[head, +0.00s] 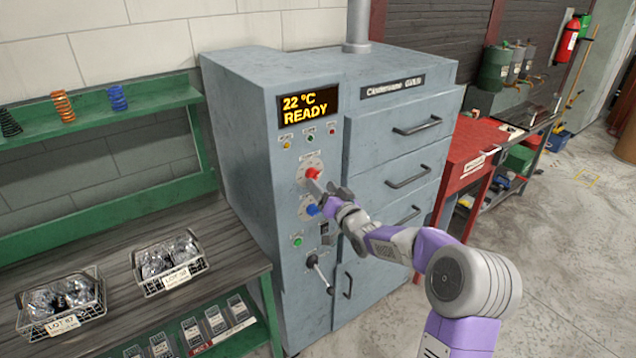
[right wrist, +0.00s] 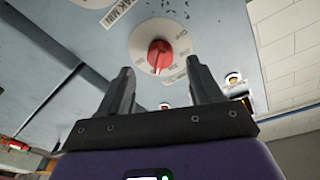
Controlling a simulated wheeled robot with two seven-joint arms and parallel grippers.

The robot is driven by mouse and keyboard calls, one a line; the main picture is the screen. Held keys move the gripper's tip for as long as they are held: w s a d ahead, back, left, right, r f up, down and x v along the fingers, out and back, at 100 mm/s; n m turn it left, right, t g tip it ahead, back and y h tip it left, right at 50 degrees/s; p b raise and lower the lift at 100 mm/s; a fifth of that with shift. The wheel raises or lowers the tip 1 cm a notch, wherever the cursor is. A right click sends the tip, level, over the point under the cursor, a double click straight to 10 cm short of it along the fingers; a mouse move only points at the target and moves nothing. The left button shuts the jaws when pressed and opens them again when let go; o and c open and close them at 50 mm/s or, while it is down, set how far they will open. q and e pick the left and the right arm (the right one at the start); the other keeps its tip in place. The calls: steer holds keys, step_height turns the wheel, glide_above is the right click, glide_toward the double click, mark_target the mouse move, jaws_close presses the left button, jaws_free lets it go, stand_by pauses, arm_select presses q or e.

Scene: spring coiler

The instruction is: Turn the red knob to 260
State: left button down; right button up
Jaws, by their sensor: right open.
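The red knob (head: 312,173) sits on a round pale dial on the grey oven's (head: 262,150) control panel, above a blue knob (head: 312,209). In the right wrist view the red knob (right wrist: 160,55) shows with a white pointer line; the dial numbers are too blurred to read. My right gripper (head: 318,186) is close to the red knob in the head view. In the right wrist view the gripper (right wrist: 160,78) is open, its two fingers apart with the knob seen between and beyond them. The oven display (head: 306,106) reads 22 °C READY. My left gripper is not visible.
Below the knobs are a green button (head: 297,241) and a black-handled lever (head: 318,272). Drawers with handles (head: 416,126) are on the right face. A bench with wire baskets (head: 170,266) stands at left, and a red workbench (head: 470,165) at right.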

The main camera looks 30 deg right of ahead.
steer(key=s, duration=0.3)
steer(key=shift+s+f, duration=0.1)
steer(key=shift+s, duration=0.1)
stand_by(0.3)
steer(key=s+a+f+g+y, duration=0.1)
steer(key=s+a+f+g, duration=0.15)
steer(key=a+f, duration=0.45)
steer(key=s+a+f+g+y, duration=0.1)
steer(key=a+f+g, duration=0.2)
steer(key=f, duration=0.9)
steer(key=s+a+f+g+y, duration=0.1)
steer(key=s+a+f+g, duration=0.1)
steer(key=a+f, duration=0.5)
steer(key=s+a+f+n+g, duration=0.1)
steer(key=s+a+f+g, duration=0.4)
steer(key=s+f, duration=0.4)
steer(key=s+a+f+n+g+y, duration=0.1)
steer(key=s+a+f+g, duration=0.4)
steer(key=s, duration=1.2)
step_height(320, 180, down, 4)
steer(key=a+n, duration=0.1)
steer(key=a, duration=0.1)
steer(key=shift+a+g+y, duration=0.3)
steer(key=shift+a+g, duration=0.05)
steer(key=shift+w, duration=0.1)
